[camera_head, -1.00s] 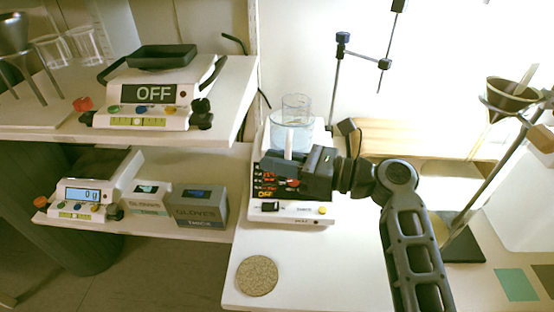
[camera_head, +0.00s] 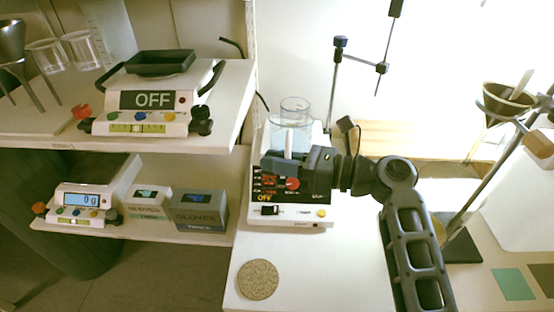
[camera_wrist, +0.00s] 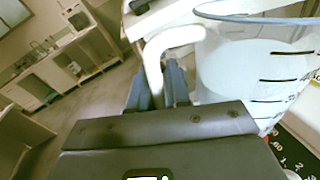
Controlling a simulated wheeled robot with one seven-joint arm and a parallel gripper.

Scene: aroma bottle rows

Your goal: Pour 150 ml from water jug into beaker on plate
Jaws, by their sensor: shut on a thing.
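The water jug (camera_head: 286,134) is clear, holds pale water, and has a white handle. In the wrist view the jug (camera_wrist: 250,70) fills the right side, with a blue rim, black graduation marks and water inside. My gripper (camera_head: 283,163) is shut on the handle (camera_wrist: 158,55), its fingers on both sides of it. The clear beaker (camera_head: 295,105) shows behind the jug, partly overlapped by it; its contents and base are hidden. The white plate device (camera_head: 290,217) with a black panel reads OFF and stands below the jug and beaker. Contact between jug and plate is hidden.
A scale reading OFF (camera_head: 155,127) stands on the upper left shelf, with another scale (camera_head: 78,215) and glove boxes (camera_head: 200,210) below. A round cork mat (camera_head: 257,279) lies at the table front. A funnel stand (camera_head: 462,245) is at the right.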

